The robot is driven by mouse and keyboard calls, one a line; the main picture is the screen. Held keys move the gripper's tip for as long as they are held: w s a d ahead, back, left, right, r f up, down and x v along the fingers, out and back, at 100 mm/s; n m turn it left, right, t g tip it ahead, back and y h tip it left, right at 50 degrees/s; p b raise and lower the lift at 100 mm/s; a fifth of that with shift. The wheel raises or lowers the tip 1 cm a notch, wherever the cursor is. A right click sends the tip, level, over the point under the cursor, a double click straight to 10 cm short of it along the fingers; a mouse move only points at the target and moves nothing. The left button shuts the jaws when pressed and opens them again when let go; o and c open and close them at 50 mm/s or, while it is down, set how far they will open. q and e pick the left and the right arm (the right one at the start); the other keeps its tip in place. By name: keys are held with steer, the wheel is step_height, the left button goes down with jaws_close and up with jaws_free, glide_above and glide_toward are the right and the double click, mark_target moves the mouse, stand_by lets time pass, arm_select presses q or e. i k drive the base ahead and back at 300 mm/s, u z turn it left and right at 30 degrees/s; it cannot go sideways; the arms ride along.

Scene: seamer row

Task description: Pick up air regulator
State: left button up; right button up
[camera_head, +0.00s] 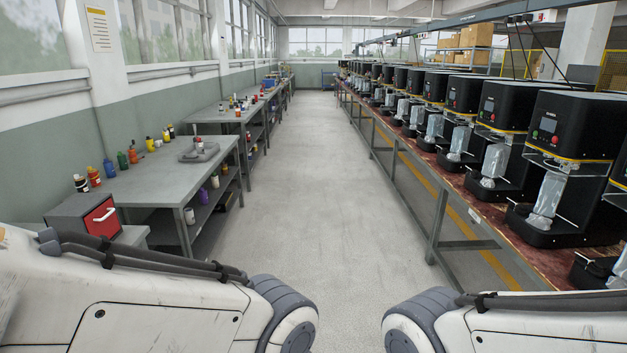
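I cannot make out a thing that is clearly an air regulator. A grey device with a small red and silver part on top (199,149) sits on the near left workbench (160,178); it is too small to tell what it is. Only links of my two arms show at the bottom left and bottom right. Neither gripper is in view, so their state and anything in them are hidden.
Several coloured bottles (122,160) stand along the bench's wall side. A grey box with a red front (101,217) is at the near left. Black seaming machines (565,125) line the right-hand table. The grey floor aisle (312,170) between is clear.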

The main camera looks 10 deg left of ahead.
mark_target(199, 146)
steer(key=u, duration=0.15)
steer(key=i, duration=1.95)
steer(key=u, duration=0.7)
steer(key=i, duration=2.25)
steer(key=z, duration=0.65)
steer(key=i, duration=3.75)
steer(key=u, duration=1.7)
